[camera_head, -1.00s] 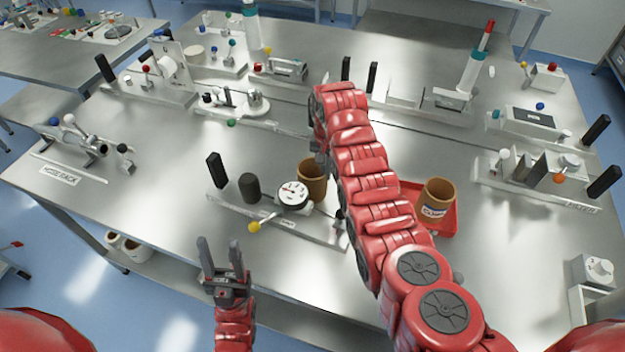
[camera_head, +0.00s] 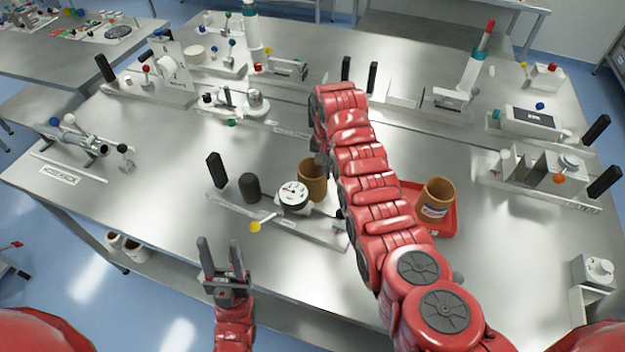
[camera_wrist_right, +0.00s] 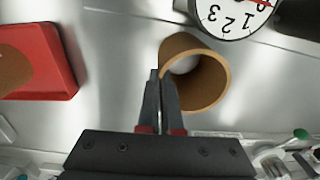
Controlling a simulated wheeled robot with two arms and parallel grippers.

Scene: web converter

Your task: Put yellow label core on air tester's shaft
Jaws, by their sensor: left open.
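A brown cardboard core (camera_head: 313,182) is upright beside the gauge (camera_head: 292,195) of the tester on the near middle bench; no label shows on its visible side. In the right wrist view, the core (camera_wrist_right: 212,90) has its near wall between the close-set fingertips of my right gripper (camera_wrist_right: 160,78). My right arm hides this gripper in the head view. The tester base (camera_head: 310,232) carries a dark upright cylinder (camera_head: 249,187) left of the gauge. I cannot tell whether a shaft is inside the core. My left gripper (camera_head: 220,248) is open and empty near the bench's front edge.
Another brown core (camera_head: 436,200), with a white and blue label, stands on a red tray (camera_head: 447,222) right of my arm. A black block (camera_head: 215,170) and a yellow-ended lever (camera_head: 257,226) are on the tester's left. Bare bench lies left of the tester.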

